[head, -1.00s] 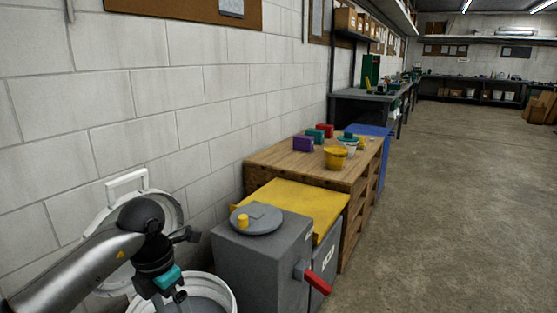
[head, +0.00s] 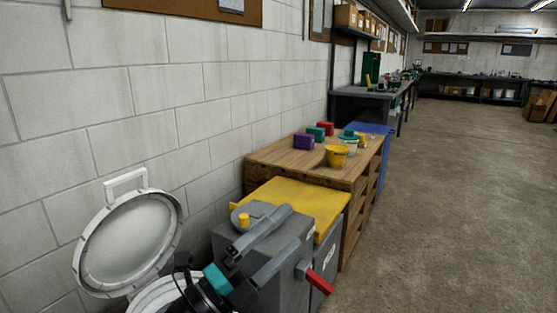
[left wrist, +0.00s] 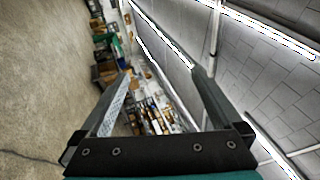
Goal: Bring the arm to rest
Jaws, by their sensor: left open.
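My left gripper (head: 299,227) is open in the lower middle of the head view, its two long grey fingers pointing up and right. Nothing is between the fingers. In the picture they pass in front of the grey box (head: 232,249); I cannot tell how far above it they are. In the left wrist view the fingers (left wrist: 160,73) stand apart, empty, with the far room behind them. My right gripper is in neither view.
A white tub with its round lid (head: 128,245) raised stands by the block wall. The grey box has a red handle (head: 319,282). Beyond are a yellow-topped bin (head: 300,200) and a wooden bench (head: 275,160) with coloured blocks and a yellow bucket (head: 336,157). The right-hand floor is clear.

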